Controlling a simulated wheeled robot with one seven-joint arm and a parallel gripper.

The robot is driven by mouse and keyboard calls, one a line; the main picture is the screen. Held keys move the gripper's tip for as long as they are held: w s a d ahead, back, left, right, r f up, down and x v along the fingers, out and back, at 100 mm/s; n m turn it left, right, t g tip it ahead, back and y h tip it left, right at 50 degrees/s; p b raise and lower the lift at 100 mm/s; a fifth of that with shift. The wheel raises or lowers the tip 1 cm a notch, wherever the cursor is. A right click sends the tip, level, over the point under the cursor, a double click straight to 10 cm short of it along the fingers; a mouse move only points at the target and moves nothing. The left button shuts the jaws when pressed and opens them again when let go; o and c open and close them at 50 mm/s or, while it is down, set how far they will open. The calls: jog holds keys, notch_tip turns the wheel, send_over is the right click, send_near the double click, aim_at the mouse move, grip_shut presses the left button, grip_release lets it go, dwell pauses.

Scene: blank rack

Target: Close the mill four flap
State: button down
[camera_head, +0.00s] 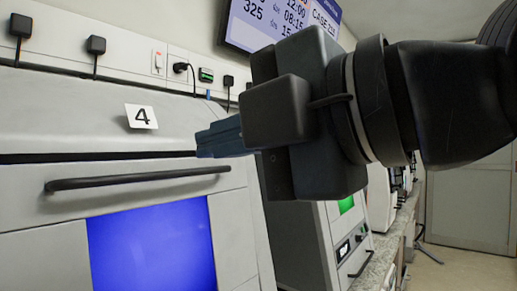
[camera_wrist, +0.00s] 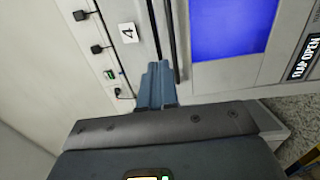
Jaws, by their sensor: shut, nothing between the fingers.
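Mill four is the grey machine at the left of the head view, with a white label "4" (camera_head: 141,117) on its upper housing. Its front flap (camera_head: 45,215) has a dark bar handle (camera_head: 140,179), and a blue panel shows below it. A dark gap runs along the flap's top edge. In the wrist view, a sign (camera_wrist: 305,57) on the machine reads "FLAP OPEN". My gripper (camera_head: 205,141) is shut and empty, its blue-grey fingers at the right end of the gap, above the handle's right end. In the wrist view the fingertips (camera_wrist: 158,66) are beside the handle (camera_wrist: 172,35); contact is unclear.
Wall sockets with black plugs (camera_head: 96,46) are behind the machine. A display screen (camera_head: 270,18) hangs above. Other machines (camera_head: 345,235) stand along a speckled counter (camera_head: 385,245) to the right. Open floor (camera_head: 450,265) shows at the far right.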

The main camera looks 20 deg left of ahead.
aim_at(172, 176)
jog(key=c, duration=1.8)
grip_release()
jog(key=shift+v, duration=0.9)
jog(key=shift+o, duration=0.6)
jog(key=shift+d, duration=0.1)
jog(key=o, duration=0.3)
jog(key=shift+w+a+r+y+p, duration=0.3)
jog(key=shift+a+y+p, duration=0.1)
jog(key=shift+p, duration=0.6)
jog(key=shift+o, duration=0.9)
jog(key=a+p, duration=0.1)
jog(key=p, duration=0.1)
jog(key=w+f+y+p, duration=0.1)
jog(key=shift+w+a+f+p, duration=0.25)
jog(key=shift+a+p, duration=0.1)
jog(key=shift+p, duration=0.05)
jog(key=shift+t, duration=0.4)
jog(key=shift+w+a+f+p, duration=0.6)
jog(key=shift+w+a+p, duration=0.05)
jog(key=shift+a, duration=0.65)
jog(key=shift+w+a+f+p, duration=0.6)
jog(key=shift+a+p, duration=0.1)
jog(key=shift+a, duration=0.65)
jog(key=shift+w+a+f+p, duration=0.55)
jog(key=shift+w+a+p, duration=0.1)
jog(key=shift+a, duration=0.65)
jog(key=shift+c, duration=0.2)
grip_shut()
